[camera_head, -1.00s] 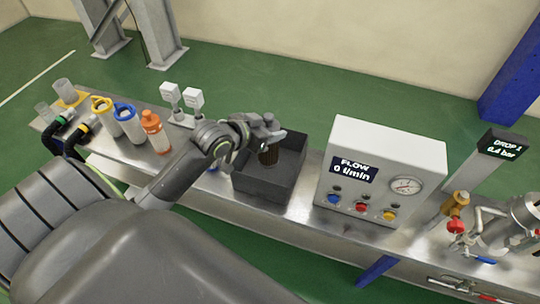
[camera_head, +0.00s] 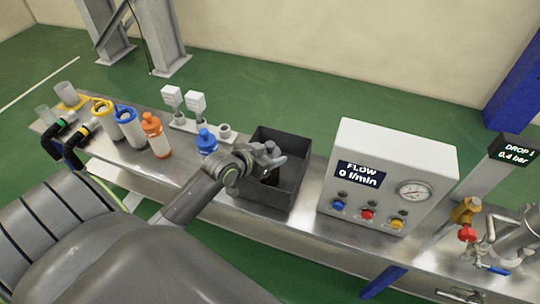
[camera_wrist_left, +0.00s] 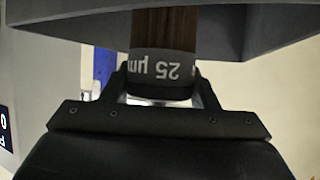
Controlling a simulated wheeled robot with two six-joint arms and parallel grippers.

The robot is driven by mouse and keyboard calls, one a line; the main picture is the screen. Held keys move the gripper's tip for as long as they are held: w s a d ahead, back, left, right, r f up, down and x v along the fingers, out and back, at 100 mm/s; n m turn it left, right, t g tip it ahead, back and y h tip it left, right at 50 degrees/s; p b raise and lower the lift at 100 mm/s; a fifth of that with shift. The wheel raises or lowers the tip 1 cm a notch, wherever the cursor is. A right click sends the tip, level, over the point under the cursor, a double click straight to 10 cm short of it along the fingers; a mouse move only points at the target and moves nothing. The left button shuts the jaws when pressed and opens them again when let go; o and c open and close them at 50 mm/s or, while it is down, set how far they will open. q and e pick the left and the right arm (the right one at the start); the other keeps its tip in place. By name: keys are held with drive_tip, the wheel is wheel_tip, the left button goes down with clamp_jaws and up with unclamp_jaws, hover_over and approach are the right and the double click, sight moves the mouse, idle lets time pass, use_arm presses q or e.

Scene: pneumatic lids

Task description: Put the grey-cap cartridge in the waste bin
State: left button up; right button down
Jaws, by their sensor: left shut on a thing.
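My left gripper (camera_head: 270,157) is over the dark grey waste bin (camera_head: 288,198), low inside its opening. It is shut on the grey-cap cartridge (camera_head: 271,176), which shows dark and mostly hidden in the bin. In the left wrist view the fingers grip the cartridge's grey cap (camera_wrist_left: 162,68), marked "25 µm", and the brown cartridge body (camera_wrist_left: 165,28) extends beyond it between the walls of the bin (camera_wrist_left: 90,22). My right gripper is not in view.
Pipes and valves (camera_head: 490,235) are at the far right.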

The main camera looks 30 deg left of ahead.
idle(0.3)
use_arm(q)
drive_tip(key=o, duration=1.6)
drive_tip(key=shift+f, duration=0.1)
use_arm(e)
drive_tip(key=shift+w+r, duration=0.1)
use_arm(q)
drive_tip(key=shift+r, duration=0.2)
drive_tip(key=p+v, duration=0.2)
drive_tip(key=v, duration=1)
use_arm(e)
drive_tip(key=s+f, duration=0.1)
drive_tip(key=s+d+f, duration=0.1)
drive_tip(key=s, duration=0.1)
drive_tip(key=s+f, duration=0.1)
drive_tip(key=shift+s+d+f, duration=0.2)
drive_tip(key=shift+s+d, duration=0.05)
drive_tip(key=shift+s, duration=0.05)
use_arm(q)
drive_tip(key=shift+s+f, duration=0.1)
drive_tip(key=shift+f, duration=0.05)
